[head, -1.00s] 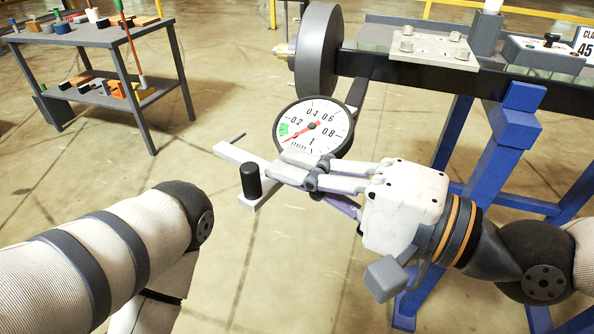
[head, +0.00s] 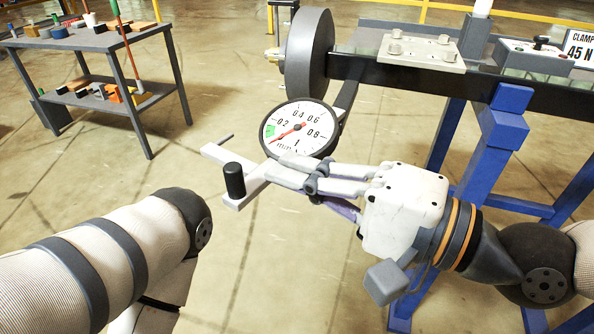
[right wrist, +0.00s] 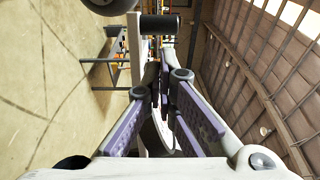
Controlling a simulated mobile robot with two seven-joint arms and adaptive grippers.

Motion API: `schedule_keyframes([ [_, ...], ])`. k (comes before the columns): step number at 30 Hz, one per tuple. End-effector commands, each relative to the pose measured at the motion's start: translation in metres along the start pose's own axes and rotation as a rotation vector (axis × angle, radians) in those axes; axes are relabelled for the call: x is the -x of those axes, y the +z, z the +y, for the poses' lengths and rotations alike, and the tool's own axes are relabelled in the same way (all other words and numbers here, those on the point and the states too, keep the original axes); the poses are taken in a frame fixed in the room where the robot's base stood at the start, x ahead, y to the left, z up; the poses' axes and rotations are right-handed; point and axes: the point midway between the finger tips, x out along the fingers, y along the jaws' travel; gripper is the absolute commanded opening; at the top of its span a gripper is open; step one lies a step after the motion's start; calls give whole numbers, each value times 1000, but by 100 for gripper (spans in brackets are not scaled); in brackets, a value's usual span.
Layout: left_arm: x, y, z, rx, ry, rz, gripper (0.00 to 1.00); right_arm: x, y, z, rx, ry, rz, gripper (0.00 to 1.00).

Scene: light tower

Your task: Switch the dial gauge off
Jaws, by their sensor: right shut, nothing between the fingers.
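The dial gauge (head: 312,140) has a round white face with a dark rim, and its red needle points to the lower left, by the green zone. A white bar (head: 218,154) lies left of and below it, with a thin grey pin and an upright black knob (head: 234,180). My right gripper (head: 272,176) is shut and empty, just right of the knob and over the gauge's lower edge in the head view. In the right wrist view the black knob (right wrist: 160,24) is beyond the closed fingertips (right wrist: 155,70), apart from them. My left gripper is out of view.
A grey wheel (head: 308,55) and a dark beam (head: 400,82) on blue legs (head: 480,150) stand behind and right of the gauge. A control box (head: 535,58) sits at the right. A cluttered shelf table (head: 95,40) is at the far left. The floor between is clear.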

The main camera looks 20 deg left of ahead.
Motion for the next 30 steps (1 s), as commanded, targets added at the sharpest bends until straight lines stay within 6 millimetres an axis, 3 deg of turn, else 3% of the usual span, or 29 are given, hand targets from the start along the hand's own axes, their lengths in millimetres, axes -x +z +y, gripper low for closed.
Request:
schedule_keyframes([
  [24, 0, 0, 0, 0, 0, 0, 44, 1, 0, 0, 0, 0, 0, 0],
  [30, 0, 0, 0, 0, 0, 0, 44, 27, -1, 0, 0, -2, 6, 0],
])
